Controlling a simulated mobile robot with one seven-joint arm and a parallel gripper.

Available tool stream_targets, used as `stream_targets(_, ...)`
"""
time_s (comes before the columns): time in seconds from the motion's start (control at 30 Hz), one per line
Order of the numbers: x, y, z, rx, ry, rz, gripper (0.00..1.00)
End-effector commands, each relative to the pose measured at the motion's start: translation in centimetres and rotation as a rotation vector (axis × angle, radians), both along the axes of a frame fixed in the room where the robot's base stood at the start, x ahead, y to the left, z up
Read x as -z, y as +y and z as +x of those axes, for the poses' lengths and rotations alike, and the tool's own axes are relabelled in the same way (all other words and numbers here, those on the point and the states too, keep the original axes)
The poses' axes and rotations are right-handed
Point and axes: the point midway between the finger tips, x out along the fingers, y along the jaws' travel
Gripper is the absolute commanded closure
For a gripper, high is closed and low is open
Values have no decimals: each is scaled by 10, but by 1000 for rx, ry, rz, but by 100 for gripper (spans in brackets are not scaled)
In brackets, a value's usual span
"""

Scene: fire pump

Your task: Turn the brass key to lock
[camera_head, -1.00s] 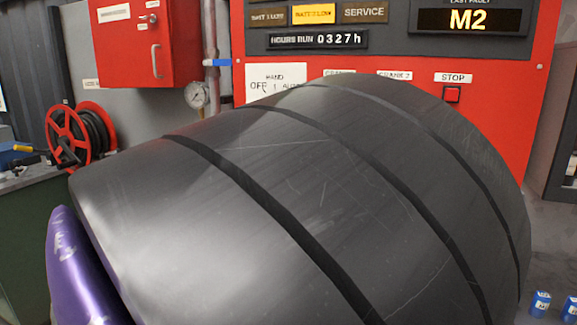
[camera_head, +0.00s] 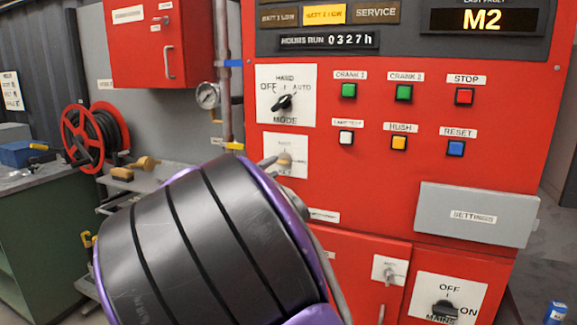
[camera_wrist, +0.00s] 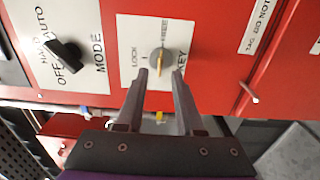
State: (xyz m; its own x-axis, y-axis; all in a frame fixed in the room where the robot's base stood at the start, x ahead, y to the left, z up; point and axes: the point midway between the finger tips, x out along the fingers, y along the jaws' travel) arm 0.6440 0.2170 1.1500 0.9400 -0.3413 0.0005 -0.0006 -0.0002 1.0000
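The brass key (camera_wrist: 160,62) sits in a white plate (camera_wrist: 133,32) marked LOCK, FREE and KEY on the red panel. In the wrist view its bow lies lengthwise up and down, in line with the FREE mark; LOCK is to its left. My gripper (camera_wrist: 161,72) is open, one finger on each side of the key, with gaps showing; contact is not visible. In the head view the key (camera_head: 286,159) shows small on its plate (camera_head: 298,145), partly covered by my gripper (camera_head: 273,164), whose far parts are hidden behind my wrist.
The black mode switch (camera_head: 283,102) sits above the key plate. Several push buttons (camera_head: 404,92) are to the right, with a grey settings cover (camera_head: 480,214) lower down. A pipe with a gauge (camera_head: 208,95) runs left of the panel.

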Motion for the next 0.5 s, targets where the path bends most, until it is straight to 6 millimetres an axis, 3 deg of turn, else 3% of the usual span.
stream_targets(0.2, 0, -10, 26, 1, -1, 0, 64)
stream_targets(0.5, 0, -12, 32, 0, 0, 0, 64)
